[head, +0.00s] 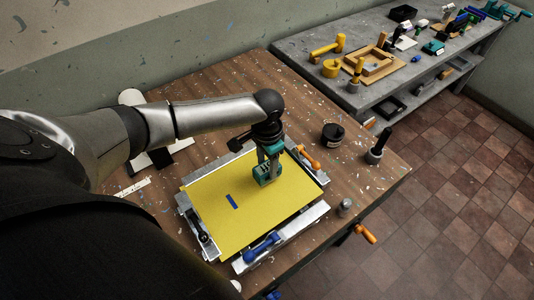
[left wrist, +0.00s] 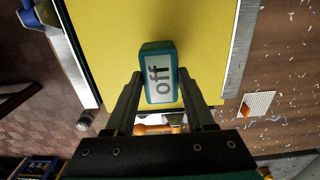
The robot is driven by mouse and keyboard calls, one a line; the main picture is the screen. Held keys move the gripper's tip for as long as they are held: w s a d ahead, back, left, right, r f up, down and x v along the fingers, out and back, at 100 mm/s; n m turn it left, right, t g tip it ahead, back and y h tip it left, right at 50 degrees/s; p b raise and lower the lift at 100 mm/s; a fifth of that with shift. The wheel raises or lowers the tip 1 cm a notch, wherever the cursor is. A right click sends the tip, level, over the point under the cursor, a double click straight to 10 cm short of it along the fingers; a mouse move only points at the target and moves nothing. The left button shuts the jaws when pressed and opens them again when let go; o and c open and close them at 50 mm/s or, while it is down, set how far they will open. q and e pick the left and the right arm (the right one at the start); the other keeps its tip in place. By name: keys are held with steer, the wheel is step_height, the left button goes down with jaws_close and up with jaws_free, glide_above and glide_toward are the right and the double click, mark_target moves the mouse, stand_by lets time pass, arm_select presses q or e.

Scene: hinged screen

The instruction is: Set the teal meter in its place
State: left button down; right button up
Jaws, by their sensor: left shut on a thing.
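The teal meter (head: 267,173) is a small block with a pale face that reads "off" in the left wrist view (left wrist: 159,78). My left gripper (head: 269,158) is shut on it, one finger on each side, also in the left wrist view (left wrist: 160,95). It holds the meter over the far right part of the yellow panel (head: 217,232). Whether the meter touches the panel I cannot tell. A dark blue rectangle (head: 232,201) lies on the panel, left of and nearer than the meter. My right gripper is not in view.
A metal frame with an orange handle (head: 308,157), a blue handle (head: 262,248) and a black knob (head: 203,237) surrounds the panel. A dark round tub (head: 332,136) and a black-handled tool (head: 379,146) stand on the wooden table to the right. A grey bench (head: 310,50) is behind.

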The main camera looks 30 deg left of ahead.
mark_target(267, 167)
arm_select(q)
steer(key=shift+f, duration=0.1)
steer(key=shift+f, duration=0.5)
steer(key=shift+c, duration=0.9)
jaws_free()
steer(key=shift+f, duration=0.1)
step_height(267, 167, up, 15)
